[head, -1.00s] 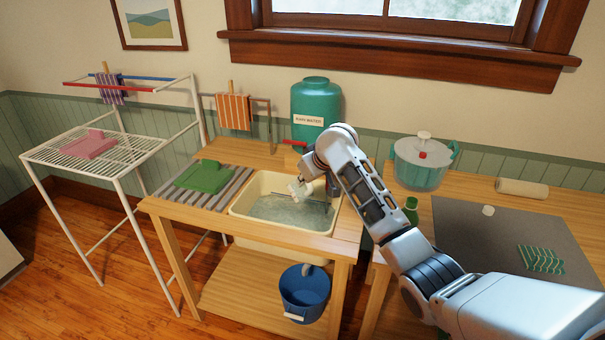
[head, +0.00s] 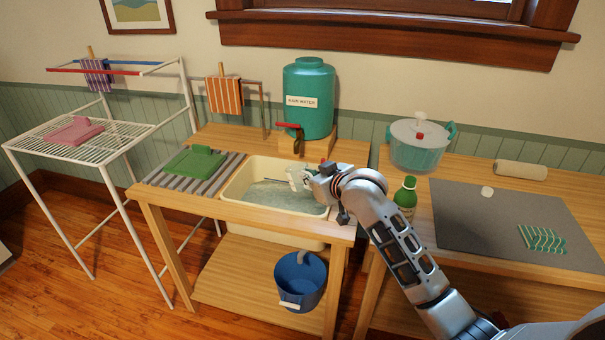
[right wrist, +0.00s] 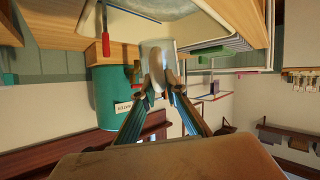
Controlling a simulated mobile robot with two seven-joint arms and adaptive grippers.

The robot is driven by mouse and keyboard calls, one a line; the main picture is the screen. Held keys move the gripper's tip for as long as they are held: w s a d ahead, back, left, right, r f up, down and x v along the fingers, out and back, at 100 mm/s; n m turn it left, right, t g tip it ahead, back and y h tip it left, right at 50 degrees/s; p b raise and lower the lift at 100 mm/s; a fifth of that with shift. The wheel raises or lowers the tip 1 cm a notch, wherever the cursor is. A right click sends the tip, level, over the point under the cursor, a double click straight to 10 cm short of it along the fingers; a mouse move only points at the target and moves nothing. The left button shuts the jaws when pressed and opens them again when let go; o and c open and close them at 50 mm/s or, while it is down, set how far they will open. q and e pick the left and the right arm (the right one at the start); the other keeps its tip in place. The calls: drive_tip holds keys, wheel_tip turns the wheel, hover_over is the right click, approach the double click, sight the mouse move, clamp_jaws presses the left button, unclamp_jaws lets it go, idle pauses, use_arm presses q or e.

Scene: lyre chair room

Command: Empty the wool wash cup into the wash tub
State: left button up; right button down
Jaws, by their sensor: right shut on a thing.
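The wash tub (head: 232,191) is a cream basin set in the wooden stand, with greyish water in it. My right gripper (head: 308,178) comes in from the right over the tub's back right part. It is shut on a small whitish, see-through cup (head: 295,180), the wool wash cup, held above the water. In the right wrist view, which is turned upside down, both fingertips (right wrist: 160,82) clasp the cup (right wrist: 157,52) with the tub's rim (right wrist: 182,30) beyond. I cannot tell whether liquid is in the cup. My left gripper is not in view.
A green rain water tank (head: 308,92) with a red-handled tap stands behind the tub. A green bottle (head: 405,194) stands right of it, near my forearm. A green lidded washer (head: 420,150) is behind. A ridged board with a green cloth (head: 194,163) lies left; a blue bucket (head: 300,280) is below.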

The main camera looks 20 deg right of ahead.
drive_tip(key=shift+s+d+f+t+b, duration=0.1)
drive_tip(key=shift+s+f+t+b, duration=0.4)
drive_tip(key=shift+s+f+b, duration=0.3)
drive_tip(key=shift+r, duration=0.4)
drive_tip(key=f+b, duration=0.1)
drive_tip(key=s+f+t+b, duration=0.1)
drive_tip(key=f+b, duration=0.1)
drive_tip(key=shift+d+y, duration=0.1)
drive_tip(key=shift+y, duration=0.2)
drive_tip(key=f+b, duration=0.1)
drive_tip(key=t+b, duration=0.1)
drive_tip(key=shift+s+d+f+b, duration=0.1)
drive_tip(key=shift+s+f+b, duration=0.2)
drive_tip(key=shift+f+b, duration=0.05)
drive_tip(key=shift+s+f+t+b, duration=0.3)
drive_tip(key=shift+f+b, duration=0.15)
drive_tip(key=shift+b, duration=0.5)
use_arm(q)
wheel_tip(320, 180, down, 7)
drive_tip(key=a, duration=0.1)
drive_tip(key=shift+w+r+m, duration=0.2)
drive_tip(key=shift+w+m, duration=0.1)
use_arm(e)
drive_tip(key=shift+s+d+r+t, duration=0.1)
drive_tip(key=shift+r+t, duration=0.2)
drive_tip(key=shift+r, duration=0.4)
